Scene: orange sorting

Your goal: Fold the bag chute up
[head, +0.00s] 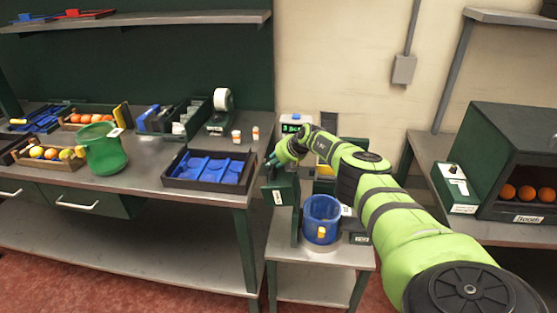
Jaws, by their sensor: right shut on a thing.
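My right arm reaches in from the lower right, over the small side table. My right gripper (273,160) is shut on the upper edge of a dark green panel (281,188) with a white label, which looks like the bag chute. The panel stands roughly upright at the left side of the small table; its hinge and the exact grip are too small to tell. A blue round container (321,217) with a yellow object at its front stands just right of it. My left gripper is not in view.
A small display (294,127) stands behind my gripper. The left workbench holds a black tray with blue dividers (207,170), a green bucket (102,149) and crates of fruit (42,156). A dark booth with oranges (517,167) stands at right. The side table's lower shelf (312,285) looks clear.

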